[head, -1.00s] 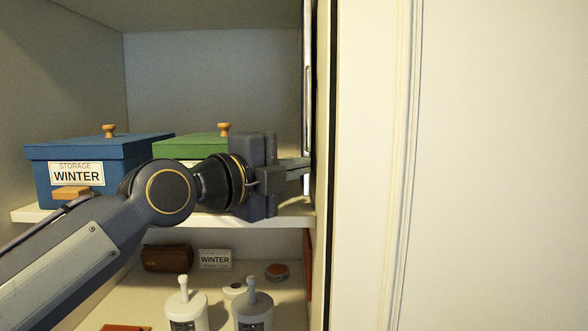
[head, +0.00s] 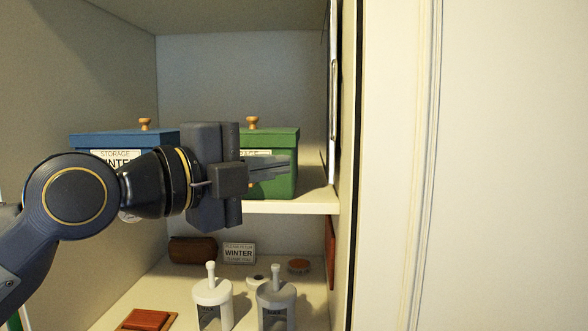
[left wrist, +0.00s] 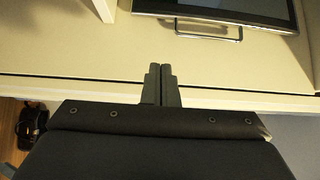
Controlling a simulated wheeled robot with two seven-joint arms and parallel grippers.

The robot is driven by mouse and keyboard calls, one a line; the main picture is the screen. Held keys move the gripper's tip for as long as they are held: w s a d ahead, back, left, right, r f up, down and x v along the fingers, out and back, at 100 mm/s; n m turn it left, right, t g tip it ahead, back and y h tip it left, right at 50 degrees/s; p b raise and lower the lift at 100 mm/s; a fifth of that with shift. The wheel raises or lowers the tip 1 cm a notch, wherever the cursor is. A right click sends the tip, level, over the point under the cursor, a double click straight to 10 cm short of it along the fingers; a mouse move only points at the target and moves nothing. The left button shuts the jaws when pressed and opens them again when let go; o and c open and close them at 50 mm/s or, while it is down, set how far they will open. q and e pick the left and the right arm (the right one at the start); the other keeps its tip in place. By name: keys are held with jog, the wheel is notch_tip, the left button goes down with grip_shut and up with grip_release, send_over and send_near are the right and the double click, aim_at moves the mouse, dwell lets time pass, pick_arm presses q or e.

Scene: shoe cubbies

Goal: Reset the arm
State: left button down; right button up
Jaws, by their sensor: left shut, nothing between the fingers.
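My left gripper (head: 268,168) is in front of the upper shelf in the head view, its fingers pointing right across the front of the green storage box (head: 283,148). In the left wrist view its two fingers (left wrist: 161,84) are together with nothing between them. My left arm comes in from the left and hides part of the blue storage box (head: 110,139), which has a "WINTER" label. My right gripper is in neither view.
Below the upper shelf (head: 290,206) stand a white bottle (head: 212,292) and a grey bottle (head: 276,296). A brown roll (head: 192,249), a "WINTER" sign (head: 238,253) and a reddish flat block (head: 147,319) are also there. A pale panel (head: 500,160) fills the right.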

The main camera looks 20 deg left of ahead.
pick_arm(q)
jog(key=shift+s+a+f, duration=0.1)
jog(key=shift+s, duration=0.15)
jog(key=s+a+f+n+g+y+p, duration=0.1)
jog(key=a+f+n+g+y, duration=0.1)
jog(key=f+n, duration=0.6)
jog(key=s+a+f+n+g+y, duration=0.1)
jog(key=f+n+g, duration=0.15)
jog(key=f, duration=1.05)
jog(key=s+f+n+g, duration=0.2)
jog(key=s+f+n, duration=0.2)
jog(key=f, duration=0.3)
jog(key=s+f+n+g+y, duration=0.1)
jog(key=s+f+n, duration=0.3)
jog(key=f+n, duration=0.2)
jog(key=s+f+n+g+y, duration=0.1)
jog(key=s+f+n, duration=0.3)
jog(key=f, duration=0.5)
jog(key=shift+s+n+g+p, duration=0.2)
jog(key=shift+n+g+p, duration=0.3)
jog(key=shift+g, duration=0.35)
jog(key=shift+s+a+f, duration=0.1)
jog(key=shift+a, duration=0.05)
